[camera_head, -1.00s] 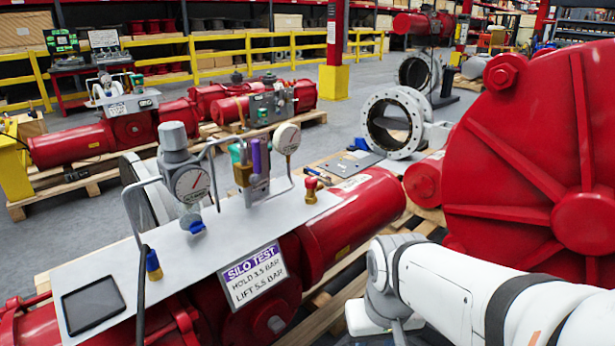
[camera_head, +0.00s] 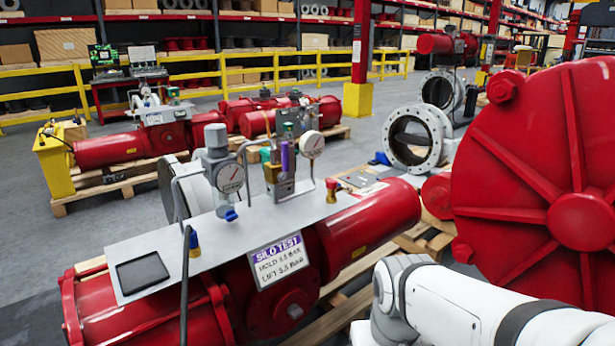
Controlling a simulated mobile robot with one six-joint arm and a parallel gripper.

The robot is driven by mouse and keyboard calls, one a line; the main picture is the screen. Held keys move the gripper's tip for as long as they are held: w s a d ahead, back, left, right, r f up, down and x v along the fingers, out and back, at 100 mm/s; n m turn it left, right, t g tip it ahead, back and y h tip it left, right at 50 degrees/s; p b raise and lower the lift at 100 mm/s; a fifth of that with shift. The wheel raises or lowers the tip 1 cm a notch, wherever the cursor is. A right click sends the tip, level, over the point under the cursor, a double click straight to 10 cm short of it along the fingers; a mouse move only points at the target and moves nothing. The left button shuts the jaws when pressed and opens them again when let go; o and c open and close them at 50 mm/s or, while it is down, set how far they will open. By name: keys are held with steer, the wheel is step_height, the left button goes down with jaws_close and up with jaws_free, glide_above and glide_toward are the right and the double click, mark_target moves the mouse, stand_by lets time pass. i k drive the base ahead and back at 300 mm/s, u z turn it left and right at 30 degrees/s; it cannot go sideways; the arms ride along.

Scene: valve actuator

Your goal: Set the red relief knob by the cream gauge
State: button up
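A small red knob (camera_head: 332,184) on a brass fitting stands upright near the right end of the grey panel (camera_head: 255,218). A round pale gauge (camera_head: 312,144) with a dark needle stands on a thin tube behind and left of the knob. A second pale gauge (camera_head: 231,179) sits on the grey regulator farther left. I cannot tell for sure which face is cream, and the needle readings are too small to read. My white arm enters at the lower right. My gripper is not visible.
A sign (camera_head: 280,262) on the panel front reads SILO TEST, HOLD 3.5 BAR, LIFT 5.5 BAR. A dark tablet (camera_head: 143,273) lies at the panel's left. A purple-topped valve block (camera_head: 285,170) stands mid-panel. A large red housing (camera_head: 540,170) fills the right side.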

mark_target(332, 183)
steer(key=i, duration=0.85)
steer(key=z, duration=0.05)
